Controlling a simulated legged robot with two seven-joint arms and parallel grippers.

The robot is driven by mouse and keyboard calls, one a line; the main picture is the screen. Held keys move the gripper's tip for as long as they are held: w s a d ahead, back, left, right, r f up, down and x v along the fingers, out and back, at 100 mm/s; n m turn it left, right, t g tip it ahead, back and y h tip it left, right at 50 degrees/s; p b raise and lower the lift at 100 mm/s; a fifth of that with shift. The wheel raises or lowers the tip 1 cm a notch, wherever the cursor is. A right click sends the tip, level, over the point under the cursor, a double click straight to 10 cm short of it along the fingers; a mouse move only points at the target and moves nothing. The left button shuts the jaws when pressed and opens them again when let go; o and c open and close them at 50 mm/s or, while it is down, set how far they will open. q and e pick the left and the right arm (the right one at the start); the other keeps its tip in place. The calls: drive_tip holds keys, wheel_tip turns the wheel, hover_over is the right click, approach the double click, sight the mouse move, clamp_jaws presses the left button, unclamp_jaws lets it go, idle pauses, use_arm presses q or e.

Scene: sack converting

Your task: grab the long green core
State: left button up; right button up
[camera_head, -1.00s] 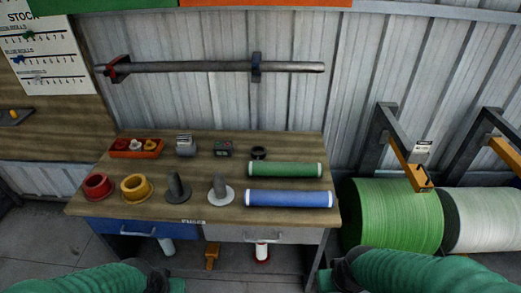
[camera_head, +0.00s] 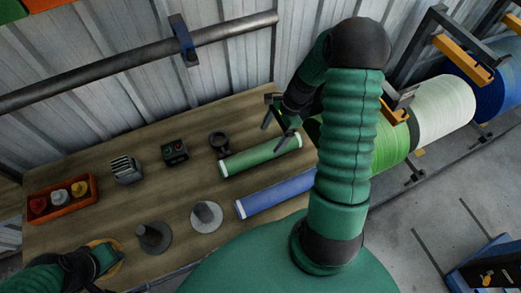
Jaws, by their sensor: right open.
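The long green core (camera_head: 250,160), a green tube with white ends, lies on the wooden workbench, just behind a blue core. My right gripper (camera_head: 275,138) is open above the green core's right end. Its two dark fingers point down toward the core, and nothing is between them. I cannot tell if a fingertip touches the core. My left gripper (camera_head: 92,268) is low at the left, by the yellow flanged ring; its jaws do not show clearly.
The blue core (camera_head: 275,194) lies in front, partly behind my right arm. Grey spindles (camera_head: 206,216) (camera_head: 153,238), a black ring (camera_head: 219,143), a button box (camera_head: 175,152) and an orange tray (camera_head: 62,199) share the bench (camera_head: 110,150). Large rolls (camera_head: 443,108) stand to the right.

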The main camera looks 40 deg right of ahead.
sight(264, 148)
drive_tip(key=x, duration=0.2)
drive_tip(key=a+x, duration=0.1)
drive_tip(key=x, duration=0.2)
drive_tip(key=shift+s, duration=0.2)
drive_tip(key=f, duration=0.2)
drive_tip(key=w+f+p, duration=0.1)
drive_tip(key=f, duration=0.2)
drive_tip(key=shift+w+f, duration=0.1)
drive_tip(key=shift+w, duration=0.1)
drive_tip(key=shift+a+f, duration=0.15)
drive_tip(key=shift+f, duration=0.2)
drive_tip(key=shift+a+r, duration=0.1)
drive_tip(key=shift+a, duration=0.15)
drive_tip(key=shift+c, duration=0.5)
drive_tip(key=shift+a, duration=0.1)
drive_tip(key=shift+c, duration=1.3)
clamp_jaws()
